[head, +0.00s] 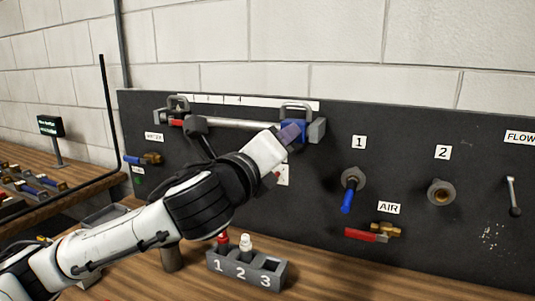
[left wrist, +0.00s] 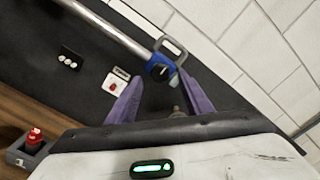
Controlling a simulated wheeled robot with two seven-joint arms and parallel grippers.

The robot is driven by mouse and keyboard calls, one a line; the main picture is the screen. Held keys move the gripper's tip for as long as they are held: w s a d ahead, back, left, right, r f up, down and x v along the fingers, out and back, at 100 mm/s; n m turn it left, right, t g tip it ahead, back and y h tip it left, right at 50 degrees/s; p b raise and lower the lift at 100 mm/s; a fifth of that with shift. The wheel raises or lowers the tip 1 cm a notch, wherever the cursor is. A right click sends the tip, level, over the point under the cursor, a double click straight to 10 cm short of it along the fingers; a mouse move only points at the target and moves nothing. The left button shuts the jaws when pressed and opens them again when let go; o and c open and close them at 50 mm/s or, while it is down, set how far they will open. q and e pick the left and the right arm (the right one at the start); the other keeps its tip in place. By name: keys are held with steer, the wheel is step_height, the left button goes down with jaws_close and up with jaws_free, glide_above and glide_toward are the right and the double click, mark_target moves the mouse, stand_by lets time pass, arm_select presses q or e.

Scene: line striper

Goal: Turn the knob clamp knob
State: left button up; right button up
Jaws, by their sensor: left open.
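A blue clamp (head: 302,127) with a grey handle sits at the right end of a silver bar (head: 230,123) on the dark panel. My right gripper is not in view.
A grey holder (head: 247,270) numbered 1, 2, 3 stands on the wooden bench with red and white-topped items. To the right, the panel (head: 470,250) carries a blue-handled valve (head: 349,190), a fitting (head: 440,193) and a red-handled air valve (head: 373,234).

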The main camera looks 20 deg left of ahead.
arm_select(q)
steer(key=s, duration=0.7)
steer(key=shift+s+a+b, duration=0.15)
steer(key=shift+b, duration=0.25)
